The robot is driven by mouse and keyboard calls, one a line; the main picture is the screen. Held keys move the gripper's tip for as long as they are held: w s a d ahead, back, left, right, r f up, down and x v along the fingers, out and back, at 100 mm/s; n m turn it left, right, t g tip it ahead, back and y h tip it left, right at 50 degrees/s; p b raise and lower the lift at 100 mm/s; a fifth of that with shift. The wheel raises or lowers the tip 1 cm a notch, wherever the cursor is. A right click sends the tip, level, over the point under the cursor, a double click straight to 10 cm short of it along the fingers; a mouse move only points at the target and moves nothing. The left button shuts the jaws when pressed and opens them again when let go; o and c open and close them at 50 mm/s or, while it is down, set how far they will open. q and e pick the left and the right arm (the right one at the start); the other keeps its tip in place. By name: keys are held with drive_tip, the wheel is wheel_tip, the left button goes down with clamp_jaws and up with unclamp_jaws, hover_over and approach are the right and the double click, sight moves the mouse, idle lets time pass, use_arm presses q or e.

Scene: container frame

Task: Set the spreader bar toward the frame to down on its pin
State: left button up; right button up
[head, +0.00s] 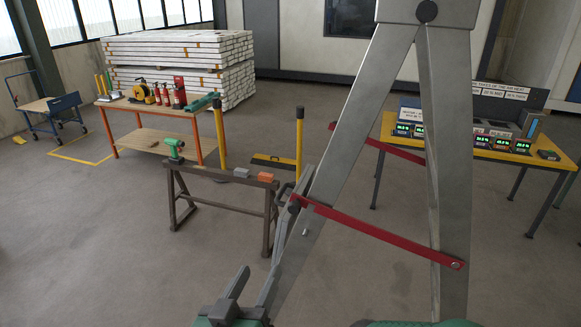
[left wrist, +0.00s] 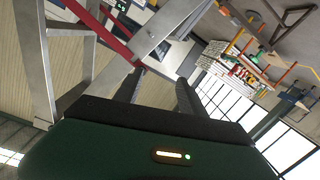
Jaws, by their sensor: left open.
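A tall grey A-shaped frame (head: 343,143) stands close in front of me, its legs joined at a head at the top. A red spreader bar (head: 380,236) slopes from the left leg down to a round fastening on the right leg. A second red bar (head: 397,151) shows behind, partly hidden by the legs. My left gripper (head: 256,278) is open, low at the left leg, below the near bar's left end. In the left wrist view its two dark fingers (left wrist: 158,90) are apart, with a red bar (left wrist: 99,26) beyond. I cannot tell whether a pin is engaged.
A low dark trestle (head: 222,173) with a green drill stands left of the frame. A tool bench (head: 160,110) and stacked boards (head: 180,60) are behind it. A yellow table (head: 465,150) with lit devices is at right. The floor at lower left is clear.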

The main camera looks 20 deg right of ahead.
sight(294, 209)
use_arm(q)
drive_tip(key=shift+t+h, duration=0.3)
drive_tip(key=shift+h, duration=0.4)
drive_tip(key=w+d+r+p, duration=0.1)
drive_tip(key=w+d+p, duration=0.1)
drive_tip(key=w+d, duration=0.1)
drive_tip(key=w+d+r+p, duration=0.1)
drive_tip(key=w+d+p, duration=0.2)
drive_tip(key=w, duration=0.2)
drive_tip(key=w+d+r+p, duration=0.2)
drive_tip(key=w+d, duration=0.2)
drive_tip(key=shift+w, duration=0.2)
drive_tip(key=shift+w+d+p, duration=0.2)
drive_tip(key=shift+d+p, duration=0.05)
drive_tip(key=shift+p, duration=0.05)
drive_tip(key=shift+s, duration=0.15)
drive_tip(key=shift+w+f, duration=0.1)
drive_tip(key=shift+w, duration=0.15)
drive_tip(key=c, duration=0.3)
drive_tip(key=shift+d, duration=0.1)
clamp_jaws()
use_arm(e)
drive_tip(key=w+v, duration=0.2)
drive_tip(key=v, duration=0.7)
drive_tip(key=shift+r, duration=0.15)
drive_tip(key=shift+a, duration=0.1)
